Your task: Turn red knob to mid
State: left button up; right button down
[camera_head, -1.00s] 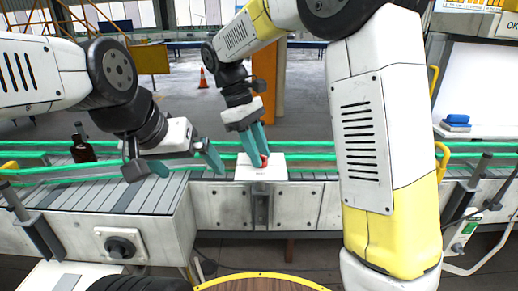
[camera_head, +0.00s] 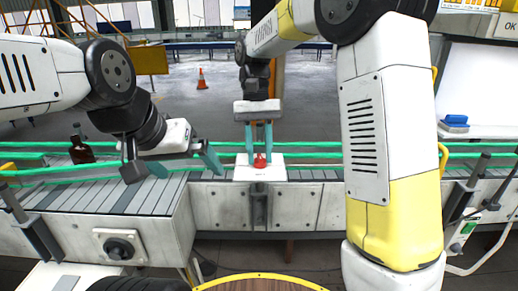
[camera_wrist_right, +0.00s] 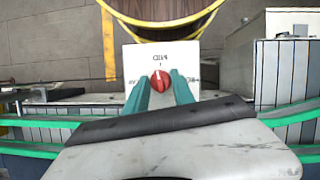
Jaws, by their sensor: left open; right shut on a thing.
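The red knob (camera_head: 260,161) sits on a white box (camera_head: 245,173) at the conveyor's front edge. My right gripper (camera_head: 259,152) points down at it, one finger on each side. In the right wrist view the knob (camera_wrist_right: 160,82) shows between the two teal fingers (camera_wrist_right: 161,90), shut on it. A label that seems to read MID is on the box beyond the knob, and the knob's ridge points roughly toward it. Other labels at the sides are partly hidden by the fingers. My left gripper (camera_head: 183,165) is open and empty over the conveyor at left.
An amber bottle (camera_head: 81,150) stands on the conveyor at far left. Green rails (camera_head: 330,156) run along the conveyor behind the box. A black rotary switch (camera_head: 119,246) is on the conveyor's front left. A round yellow-rimmed table (camera_head: 262,282) is at the bottom.

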jog(key=shift+m+y, duration=0.4)
jog(key=shift+m, duration=0.4)
jog(key=c, duration=1.1)
grip_release()
jog(key=v, duration=0.7)
jog(key=shift+w+r, duration=0.2)
jog(key=shift+r, duration=0.2)
